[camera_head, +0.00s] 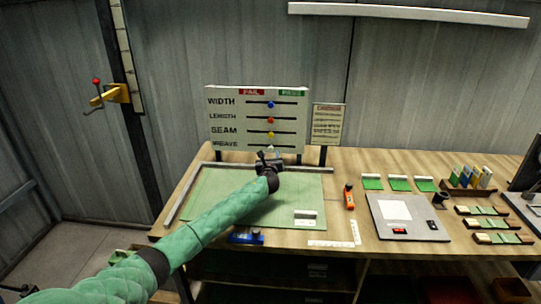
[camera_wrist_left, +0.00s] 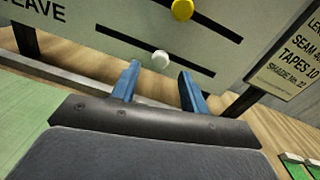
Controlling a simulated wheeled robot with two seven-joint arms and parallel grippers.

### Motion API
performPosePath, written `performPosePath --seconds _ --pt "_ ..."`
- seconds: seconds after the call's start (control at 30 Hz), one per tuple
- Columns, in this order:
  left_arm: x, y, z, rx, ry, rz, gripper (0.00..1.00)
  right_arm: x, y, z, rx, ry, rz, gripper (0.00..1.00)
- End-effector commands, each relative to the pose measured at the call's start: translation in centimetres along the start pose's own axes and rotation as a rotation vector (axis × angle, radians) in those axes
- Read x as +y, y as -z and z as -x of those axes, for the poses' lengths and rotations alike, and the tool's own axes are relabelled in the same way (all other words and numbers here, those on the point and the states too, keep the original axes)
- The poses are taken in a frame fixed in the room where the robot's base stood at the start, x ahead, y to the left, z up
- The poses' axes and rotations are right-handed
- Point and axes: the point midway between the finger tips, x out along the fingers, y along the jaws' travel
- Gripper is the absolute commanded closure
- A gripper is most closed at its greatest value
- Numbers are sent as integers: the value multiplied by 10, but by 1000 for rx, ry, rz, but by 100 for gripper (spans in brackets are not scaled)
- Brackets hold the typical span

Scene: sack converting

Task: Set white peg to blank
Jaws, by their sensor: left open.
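The white peg (camera_wrist_left: 160,60) sits near the middle of the bottom WEAVE slot (camera_wrist_left: 120,37) on the upright board (camera_head: 215,99). In the head view the white peg (camera_head: 270,149) shows just above my gripper. My left gripper (camera_head: 267,157) is in front of the board's lower edge. In the left wrist view my left gripper (camera_wrist_left: 160,82) is open, its blue fingers pointing at the board on either side below the peg. I see no contact with the peg. The board has a red FAIL label (camera_head: 251,92) and a green PASS label (camera_head: 291,92). My right gripper is out of view.
A notice card (camera_head: 327,124) stands right of the board. A green mat (camera_head: 210,205) lies below. An orange-and-black tool (camera_head: 349,197) and scale (camera_head: 408,217) are to the right.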

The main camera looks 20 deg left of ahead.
Motion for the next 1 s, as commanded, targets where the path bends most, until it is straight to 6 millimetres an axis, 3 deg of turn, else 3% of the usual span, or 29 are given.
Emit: performPosePath --seconds 0.03,0.33,1.0 --pt "1 2 8 -1 1 1 55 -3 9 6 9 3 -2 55" --pt "0 1 38 1 0 1 55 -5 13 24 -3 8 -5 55" --pt "-1 -6 41 0 0 0 55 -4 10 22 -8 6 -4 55"
